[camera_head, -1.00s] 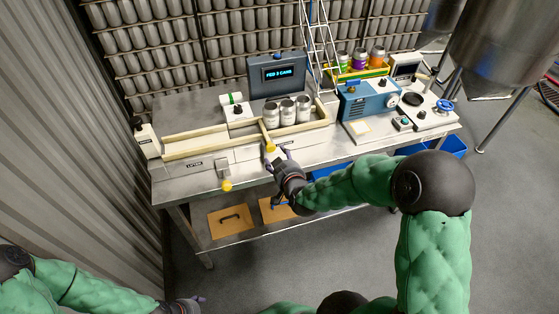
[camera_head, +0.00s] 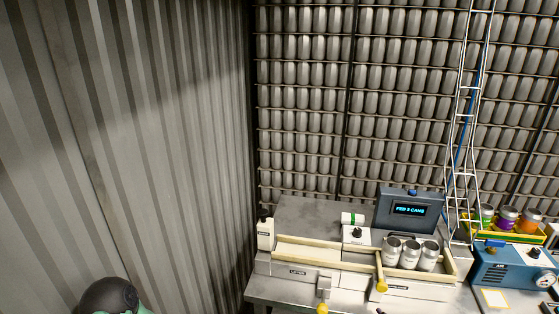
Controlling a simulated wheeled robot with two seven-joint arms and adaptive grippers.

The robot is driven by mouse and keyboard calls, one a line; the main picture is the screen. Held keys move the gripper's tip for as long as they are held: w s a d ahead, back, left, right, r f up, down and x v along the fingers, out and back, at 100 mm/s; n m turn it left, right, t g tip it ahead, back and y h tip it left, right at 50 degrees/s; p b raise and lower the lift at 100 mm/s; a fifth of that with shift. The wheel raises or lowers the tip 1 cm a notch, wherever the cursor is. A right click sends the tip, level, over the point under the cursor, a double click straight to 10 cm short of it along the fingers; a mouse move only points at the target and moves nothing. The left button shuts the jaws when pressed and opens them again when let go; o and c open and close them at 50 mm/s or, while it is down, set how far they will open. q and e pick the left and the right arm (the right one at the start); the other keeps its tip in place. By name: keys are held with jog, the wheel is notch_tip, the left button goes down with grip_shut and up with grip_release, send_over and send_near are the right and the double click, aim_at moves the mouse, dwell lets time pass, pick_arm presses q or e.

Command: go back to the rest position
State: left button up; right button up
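Neither gripper shows in the head view now. Part of my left arm, a dark joint with a little green, shows at the bottom left edge. The can feeder (camera_head: 300,271) on the steel table (camera_head: 290,213) has a wooden-railed track and a yellow-ended lever (camera_head: 381,286) across it. Three open silver cans (camera_head: 410,254) stand in the track to the right of the lever. A display (camera_head: 409,210) behind them reads "FED 3 CANS".
A yellow tray (camera_head: 487,235) with several coloured cans stands at the right, behind a blue air unit (camera_head: 503,267). A wire ladder chute (camera_head: 461,130) rises beside the display. Racks of cans (camera_head: 400,90) fill the back, and a corrugated wall (camera_head: 150,120) stands at the left.

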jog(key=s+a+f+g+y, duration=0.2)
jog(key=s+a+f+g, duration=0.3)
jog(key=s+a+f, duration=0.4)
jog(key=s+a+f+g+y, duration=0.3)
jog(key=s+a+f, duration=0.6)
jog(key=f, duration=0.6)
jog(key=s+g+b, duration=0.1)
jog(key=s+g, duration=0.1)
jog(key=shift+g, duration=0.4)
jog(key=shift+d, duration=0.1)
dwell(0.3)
